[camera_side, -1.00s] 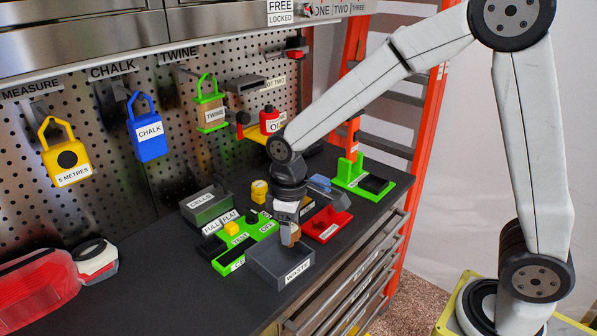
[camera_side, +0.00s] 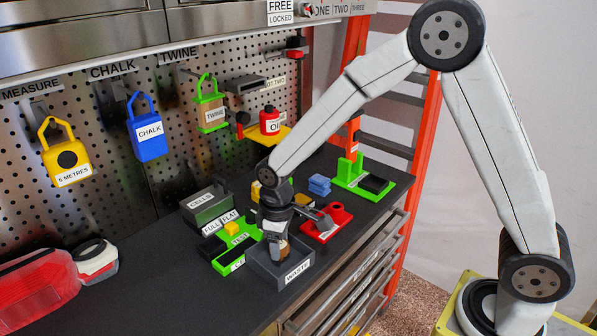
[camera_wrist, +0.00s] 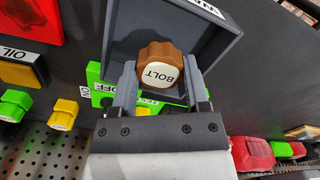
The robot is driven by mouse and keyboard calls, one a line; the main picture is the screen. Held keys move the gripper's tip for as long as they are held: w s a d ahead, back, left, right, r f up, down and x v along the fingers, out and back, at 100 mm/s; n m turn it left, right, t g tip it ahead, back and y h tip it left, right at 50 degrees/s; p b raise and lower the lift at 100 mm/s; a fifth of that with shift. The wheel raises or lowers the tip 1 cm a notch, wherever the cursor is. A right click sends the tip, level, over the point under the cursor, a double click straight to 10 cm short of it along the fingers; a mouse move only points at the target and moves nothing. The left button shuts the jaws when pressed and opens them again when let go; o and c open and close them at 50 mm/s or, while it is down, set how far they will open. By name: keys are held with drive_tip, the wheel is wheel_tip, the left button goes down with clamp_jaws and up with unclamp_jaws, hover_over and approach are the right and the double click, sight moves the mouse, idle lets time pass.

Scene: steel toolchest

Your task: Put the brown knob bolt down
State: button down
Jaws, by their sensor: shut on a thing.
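The brown knob bolt (camera_wrist: 160,70) has a scalloped brown head and a pale cap marked BOLT. My gripper (camera_wrist: 160,86) is shut on it, one finger on each side, in the wrist view. In the side view my gripper (camera_side: 277,246) points down over the grey WASTE bin (camera_side: 295,272), with the brown knob bolt (camera_side: 283,250) between its fingers. In the wrist view the grey bin (camera_wrist: 222,55) surrounds the knob. The knob appears at or just inside the bin's opening; whether it touches the bin floor is hidden.
A green TEST fixture (camera_side: 228,262) stands left of the bin. A red tray (camera_side: 327,225) lies to its right, with a green stand (camera_side: 352,172) farther back. A grey CELLS box (camera_side: 207,205) stands behind.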

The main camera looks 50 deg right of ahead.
sight(284, 244)
drive_tip(key=shift+f, duration=0.35)
drive_tip(key=shift+c, duration=0.3)
unclamp_jaws()
drive_tip(key=shift+r, duration=0.15)
wheel_tip(284, 244, up, 12)
idle(0.5)
idle(0.5)
drive_tip(key=s+d+f+m+t, duration=0.1)
drive_tip(key=s+d+f+m, duration=0.1)
drive_tip(key=s+d+f, duration=0.2)
drive_tip(key=s+d+f+m+t, duration=0.1)
drive_tip(key=s+d+f+m, duration=0.2)
drive_tip(key=s, duration=0.5)
drive_tip(key=shift+s+d+f+t, duration=0.2)
drive_tip(key=shift+d+f+t, duration=0.1)
drive_tip(key=shift+d+f, duration=0.25)
drive_tip(key=shift+r, duration=0.1)
